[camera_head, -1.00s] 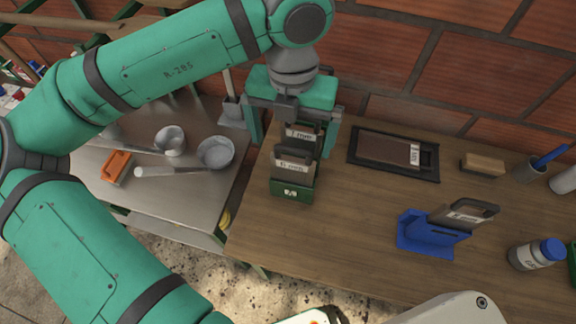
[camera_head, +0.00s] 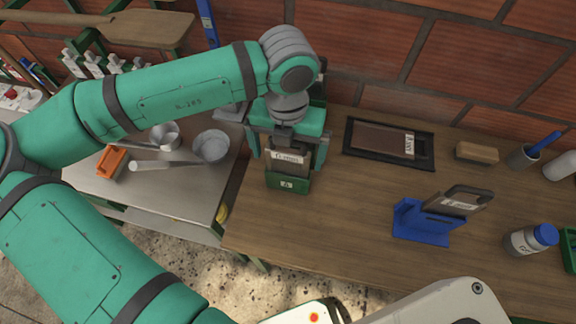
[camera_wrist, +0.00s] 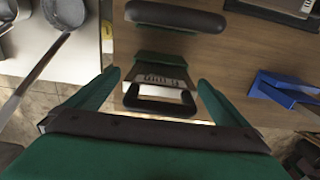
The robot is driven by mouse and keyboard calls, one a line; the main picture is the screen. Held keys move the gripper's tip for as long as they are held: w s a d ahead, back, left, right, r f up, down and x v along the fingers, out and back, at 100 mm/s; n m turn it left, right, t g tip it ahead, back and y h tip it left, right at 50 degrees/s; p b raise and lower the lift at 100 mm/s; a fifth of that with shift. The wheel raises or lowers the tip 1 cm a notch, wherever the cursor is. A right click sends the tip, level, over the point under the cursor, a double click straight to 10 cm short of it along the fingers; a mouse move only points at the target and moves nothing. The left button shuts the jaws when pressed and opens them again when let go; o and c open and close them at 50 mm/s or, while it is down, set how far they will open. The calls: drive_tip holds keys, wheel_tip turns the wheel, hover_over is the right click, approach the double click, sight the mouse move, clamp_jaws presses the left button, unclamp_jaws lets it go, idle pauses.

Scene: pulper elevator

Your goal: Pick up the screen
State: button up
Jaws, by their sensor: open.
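A green rack (camera_head: 288,184) on the wooden bench holds a dark screen with a white label (camera_head: 289,157) upright. In the wrist view that screen's looped dark handle (camera_wrist: 160,106) lies between the fingers, with its label (camera_wrist: 158,82) showing beyond. My gripper (camera_head: 290,150) is over the rack, open, with its green fingers apart on either side; in the wrist view the fingertips (camera_wrist: 158,82) have a gap around the handle. A second dark handle (camera_wrist: 176,17) shows farther up. Another labelled screen (camera_head: 460,200) leans in a blue stand (camera_head: 421,226). A brown labelled screen (camera_head: 381,140) lies flat in a black tray (camera_head: 350,133).
A wooden block (camera_head: 477,152), a cup with a blue tool (camera_head: 523,157) and a blue-capped jar (camera_head: 526,240) stand at the right. Pans (camera_head: 211,146) and an orange brush (camera_head: 112,160) lie on the metal table at left. The brick wall is close behind.

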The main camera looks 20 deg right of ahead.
drive_tip(key=shift+c, duration=0.3)
drive_tip(key=c, duration=1.8)
